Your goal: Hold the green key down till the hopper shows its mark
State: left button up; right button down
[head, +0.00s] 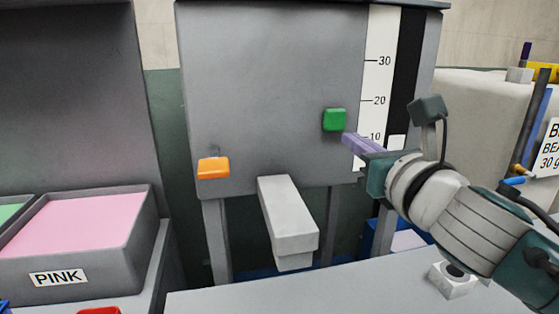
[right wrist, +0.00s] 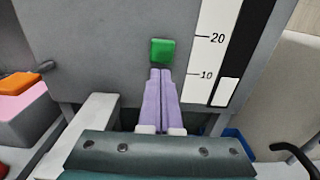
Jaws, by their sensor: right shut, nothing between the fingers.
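The green key (head: 334,120) is on the front of the grey hopper (head: 270,80), left of a white scale (head: 378,70) marked 10, 20 and 30. It also shows in the right wrist view (right wrist: 162,51). In a black slot (head: 408,60) beside the scale, a white column (right wrist: 225,92) stands at about the 10 line or slightly under. My right gripper (head: 346,138) is shut and empty, its purple fingertips (right wrist: 160,72) just below the key. I cannot tell whether they touch it. My left gripper is not in view.
An orange key (head: 213,168) sits lower left on the hopper. A pale chute (head: 287,215) juts out below it. A grey bin labelled PINK (head: 75,262) stands at left. A small white block with a dark hole (head: 453,280) is under my right arm.

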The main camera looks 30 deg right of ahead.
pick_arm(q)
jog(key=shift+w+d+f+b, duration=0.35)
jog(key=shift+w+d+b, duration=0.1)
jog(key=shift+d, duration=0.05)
pick_arm(e)
jog(key=v, duration=0.7)
jog(key=shift+r, duration=0.2)
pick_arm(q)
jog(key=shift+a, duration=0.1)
pick_arm(e)
jog(key=shift+s, duration=0.15)
